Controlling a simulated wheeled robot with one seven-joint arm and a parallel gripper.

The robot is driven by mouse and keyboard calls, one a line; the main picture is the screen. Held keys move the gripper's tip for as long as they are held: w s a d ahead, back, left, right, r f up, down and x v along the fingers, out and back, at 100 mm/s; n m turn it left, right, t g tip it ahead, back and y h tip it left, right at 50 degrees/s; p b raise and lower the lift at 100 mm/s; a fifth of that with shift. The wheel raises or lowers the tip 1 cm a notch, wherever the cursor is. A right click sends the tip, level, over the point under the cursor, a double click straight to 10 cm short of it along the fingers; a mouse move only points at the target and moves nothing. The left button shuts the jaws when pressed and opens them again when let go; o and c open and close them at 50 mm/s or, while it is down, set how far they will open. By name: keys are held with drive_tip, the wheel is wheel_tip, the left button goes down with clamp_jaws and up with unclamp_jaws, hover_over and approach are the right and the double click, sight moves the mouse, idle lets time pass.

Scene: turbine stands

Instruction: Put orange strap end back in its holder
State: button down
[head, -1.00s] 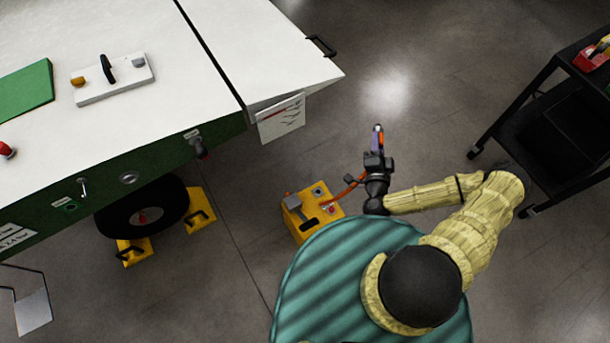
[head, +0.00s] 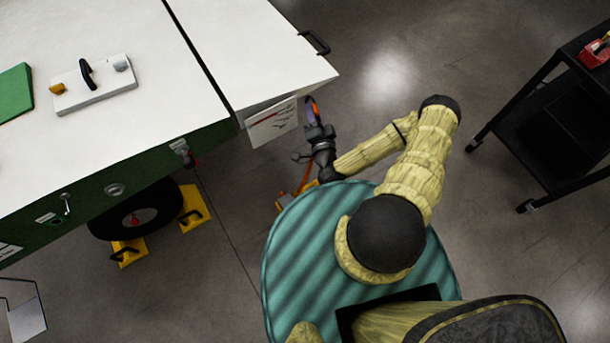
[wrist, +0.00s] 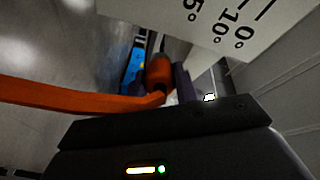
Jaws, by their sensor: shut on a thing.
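My gripper (head: 311,106) is shut on the orange strap end (wrist: 158,72). It is held off the floor, just right of the hanging white sheet at the white-topped stand's corner. In the wrist view the orange strap (wrist: 70,97) runs in from the left to the jaws. In the head view the strap (head: 305,178) trails down toward a yellow box (head: 282,205), mostly hidden by my body. A dark fitting with a reddish end (head: 187,157) is on the stand's green side. I cannot tell which part is the strap's holder.
The white-topped stand (head: 130,45) fills the upper left, with a handle (head: 315,42) at its right edge. The white sheet (head: 270,123) hangs close beside my gripper. A black wheel (head: 150,212) sits between yellow chocks. A black cart (head: 550,135) stands right; floor between is clear.

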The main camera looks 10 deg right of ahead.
drive_tip(key=shift+w+a, duration=0.15)
drive_tip(key=shift+w, duration=0.05)
drive_tip(key=shift+s, duration=0.1)
drive_tip(key=shift+a+f, duration=0.25)
drive_tip(key=s+a+f+n+g+y+b, duration=0.1)
drive_tip(key=a+f+n+g+y+b, duration=0.2)
drive_tip(key=f, duration=0.4)
drive_tip(key=s+a+f+n+g+y+b, duration=0.2)
drive_tip(key=f+b, duration=0.2)
drive_tip(key=f, duration=0.3)
drive_tip(key=s+a+f+n+g+y+b, duration=0.1)
drive_tip(key=a+f+n+g+y+b, duration=0.2)
drive_tip(key=f, duration=0.4)
drive_tip(key=s+d+f+g+h+b, duration=0.1)
drive_tip(key=d+f+g+h+b, duration=0.3)
drive_tip(key=f+b, duration=0.3)
drive_tip(key=s+d+f+g+h+b, duration=0.1)
drive_tip(key=d+f+g+h+b, duration=0.3)
drive_tip(key=f+g+b, duration=0.2)
wheel_tip(320, 180, down, 2)
drive_tip(key=b, duration=0.3)
drive_tip(key=shift+s+d, duration=0.2)
drive_tip(key=shift+s, duration=0.15)
